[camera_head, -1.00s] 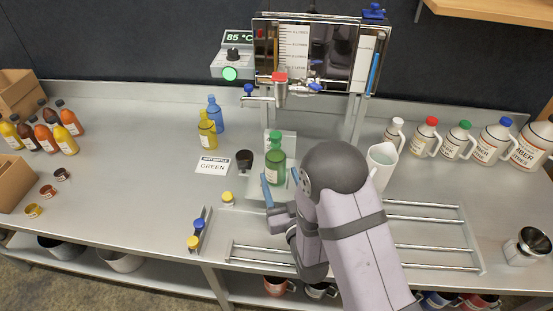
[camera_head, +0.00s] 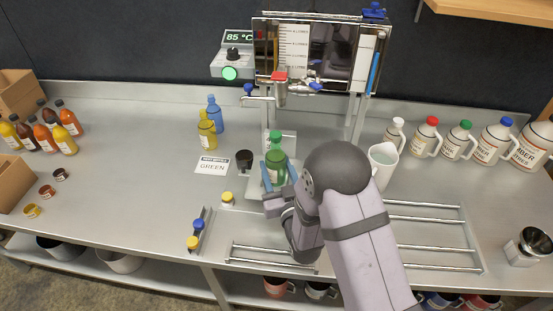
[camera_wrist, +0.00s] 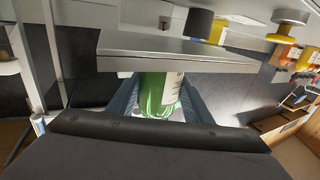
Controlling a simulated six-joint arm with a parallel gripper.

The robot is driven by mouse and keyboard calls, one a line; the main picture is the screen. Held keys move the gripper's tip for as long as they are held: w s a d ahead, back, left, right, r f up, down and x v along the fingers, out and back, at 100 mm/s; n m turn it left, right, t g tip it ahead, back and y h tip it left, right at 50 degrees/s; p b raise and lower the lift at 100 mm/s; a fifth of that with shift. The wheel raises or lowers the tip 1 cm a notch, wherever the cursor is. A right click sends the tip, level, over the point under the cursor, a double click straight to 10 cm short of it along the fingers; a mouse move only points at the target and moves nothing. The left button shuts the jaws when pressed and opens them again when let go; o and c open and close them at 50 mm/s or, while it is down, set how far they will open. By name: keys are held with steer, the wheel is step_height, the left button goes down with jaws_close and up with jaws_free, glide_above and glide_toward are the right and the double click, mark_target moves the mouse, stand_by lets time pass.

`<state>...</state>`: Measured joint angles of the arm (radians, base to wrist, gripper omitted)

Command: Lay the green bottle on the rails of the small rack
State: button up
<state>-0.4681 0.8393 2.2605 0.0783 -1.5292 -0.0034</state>
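The green bottle (camera_head: 276,170) stands upright on a low metal stand below the evaporator's tap. My gripper (camera_head: 277,180) is low at the bottle, with a blue finger along its left side. In the wrist view, the bottle (camera_wrist: 160,95) shows between the two blue fingers of my gripper (camera_wrist: 161,98). The fingers look open around it; firm contact cannot be made out. The small rack (camera_head: 272,248) lies at the bench's front edge, with two visible metal rails and nothing seen on them. My arm hides part of the area beside it.
A dark cup (camera_head: 244,159) and a "GREEN" card (camera_head: 212,166) are left of the bottle. Yellow (camera_head: 206,134) and blue (camera_head: 215,115) bottles stand behind. A white jug (camera_head: 383,165) and larger rack (camera_head: 435,220) are to the right.

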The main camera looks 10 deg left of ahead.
mark_target(278, 165)
steer(key=shift+c, duration=1.1)
steer(key=shift+r+p, duration=1)
steer(key=shift+r, duration=0.6)
steer(key=shift+r, duration=0.1)
